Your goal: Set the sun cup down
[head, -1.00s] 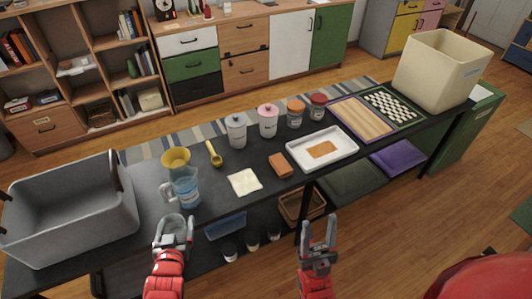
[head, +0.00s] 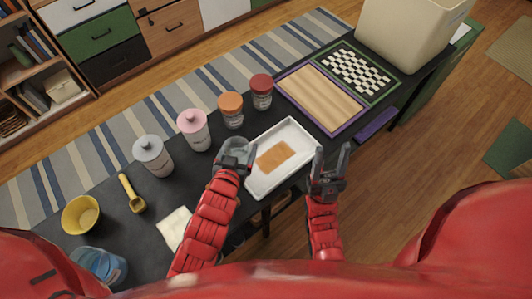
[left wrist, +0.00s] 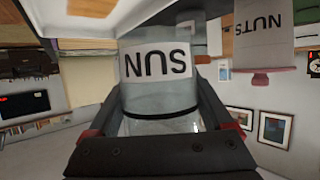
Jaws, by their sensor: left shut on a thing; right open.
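The sun cup (left wrist: 158,75) is a clear cup with a white label reading SUN, upside down in the left wrist view, as is the nuts jar behind. My left gripper (head: 236,152) is shut on it; in the head view the cup (head: 233,158) shows only partly between the fingers. The gripper is at the left edge of the white tray (head: 262,189), which holds a flat orange-brown patch (head: 275,157). I cannot tell whether the cup touches anything below. My right gripper (head: 329,165) is open and empty, right of the tray.
Behind the gripper stand a grey-lidded jar (head: 153,156), pink-lidded jar (head: 193,131), orange-lidded jar (head: 231,110) and red-lidded jar (head: 261,92). A yellow scoop (head: 132,194), yellow funnel (head: 82,215), blue pitcher (head: 100,265) and cloth (head: 175,228) lie left. A wooden board (head: 322,97) lies right.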

